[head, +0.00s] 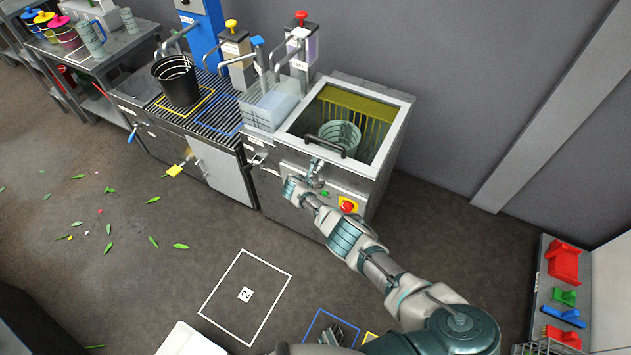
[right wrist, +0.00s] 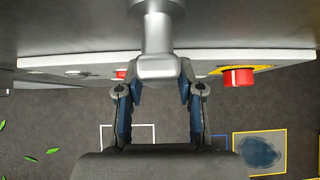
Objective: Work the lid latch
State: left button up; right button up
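The lid latch is a pale metal handle on the front of the steel washer (head: 300,160); in the right wrist view its block (right wrist: 158,68) hangs below a round stem. My right gripper (head: 312,183) is at the front rim, below the dark lid handle (head: 325,147). In the right wrist view my right gripper (right wrist: 159,72) has one finger at each side of the latch block, with no clear gap. The basin is open from above and holds a pale bucket (head: 341,134). A dark gripper shape (head: 338,334), probably my left, shows at the bottom edge, mostly cut off.
A red stop button (head: 348,206) sits right of the latch; it also shows in the right wrist view (right wrist: 238,77). A black bucket (head: 177,80) stands on the grate to the left. Leaves lie on the floor.

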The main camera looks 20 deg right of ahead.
jog(key=shift+w+r, duration=0.1)
jog(key=shift+r, duration=0.05)
jog(key=v, duration=1.1)
jog(key=shift+s+a+r, duration=0.2)
jog(key=shift+s, duration=0.05)
dwell(0.4)
jog(key=s+a+f+m+g+y, duration=0.15)
jog(key=s+f+m, duration=0.35)
jog(key=s+f, duration=0.6)
jog(key=s+a+f+m+g+y, duration=0.1)
jog(key=s+f+m+y, duration=0.3)
jog(key=s+f, duration=0.65)
jog(key=s+d+f+m, duration=0.1)
jog(key=s+f+m, duration=0.3)
jog(key=s, duration=0.4)
jog(key=s+d+f+m+g+y, duration=0.1)
jog(key=s+f+m, duration=0.3)
jog(key=s+m, duration=0.2)
jog(key=s+d+f+m, duration=0.1)
jog(key=s+f+m, duration=0.3)
jog(key=s, duration=0.7)
jog(key=shift+d+m+y, duration=0.2)
jog(key=shift+m+y, duration=0.15)
jog(key=shift+m, duration=0.15)
